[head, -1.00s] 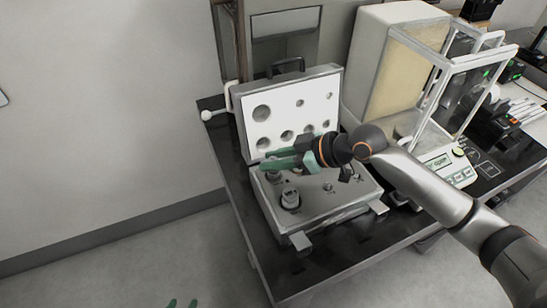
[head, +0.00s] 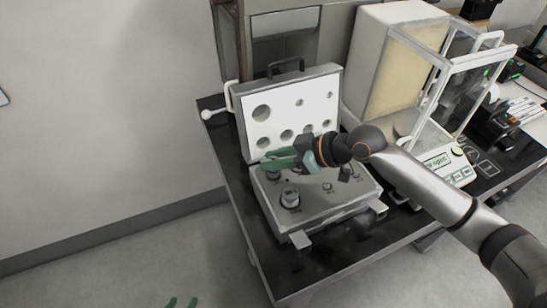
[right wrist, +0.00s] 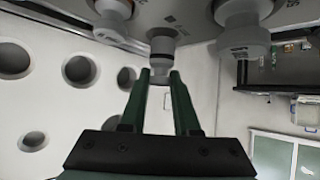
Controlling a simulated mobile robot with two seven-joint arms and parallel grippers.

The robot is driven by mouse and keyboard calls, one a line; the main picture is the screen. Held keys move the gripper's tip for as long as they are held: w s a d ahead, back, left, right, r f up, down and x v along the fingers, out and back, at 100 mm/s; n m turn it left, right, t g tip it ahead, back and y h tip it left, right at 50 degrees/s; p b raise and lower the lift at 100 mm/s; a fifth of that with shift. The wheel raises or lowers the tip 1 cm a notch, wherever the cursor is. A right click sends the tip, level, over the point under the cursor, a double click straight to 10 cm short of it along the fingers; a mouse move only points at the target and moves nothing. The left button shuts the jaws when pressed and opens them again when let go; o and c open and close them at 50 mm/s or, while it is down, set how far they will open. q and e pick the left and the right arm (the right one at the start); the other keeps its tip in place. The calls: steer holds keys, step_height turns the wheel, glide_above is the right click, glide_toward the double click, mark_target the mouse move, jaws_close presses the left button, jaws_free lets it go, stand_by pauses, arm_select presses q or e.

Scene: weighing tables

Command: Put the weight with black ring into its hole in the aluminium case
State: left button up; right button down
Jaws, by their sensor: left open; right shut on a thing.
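The open aluminium case (head: 318,204) stands on the dark table, its lid (head: 290,95) raised at the back. My right gripper (head: 274,161) is low over the back left of the case base. In the right wrist view my right gripper (right wrist: 162,92) is shut on the knob of a small metal weight with a dark band, the weight with black ring (right wrist: 162,47). Its far end is close to the case surface; I cannot tell whether it is inside a hole. In the head view the fingers mostly hide it. My left gripper (head: 181,303) is open, low at the bottom edge.
A larger weight (head: 290,198) stands in the case front left; a small one (head: 327,186) is right of it. In the right wrist view, weights stand left (right wrist: 113,12) and right (right wrist: 243,32) of the held one. A balance (head: 440,165) with glass walls stands right of the case.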

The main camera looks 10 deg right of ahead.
steer(key=shift+f, duration=0.1)
steer(key=shift+f+b, duration=0.85)
steer(key=shift+f, duration=0.4)
steer(key=c, duration=0.6)
jaws_free()
steer(key=shift+o, duration=0.2)
steer(key=shift+f, duration=0.1)
steer(key=shift+d, duration=0.1)
steer(key=v, duration=1.1)
steer(key=shift+s+d+r+b, duration=0.3)
steer(key=shift+s+d+r, duration=0.05)
steer(key=shift+d+r, duration=0.15)
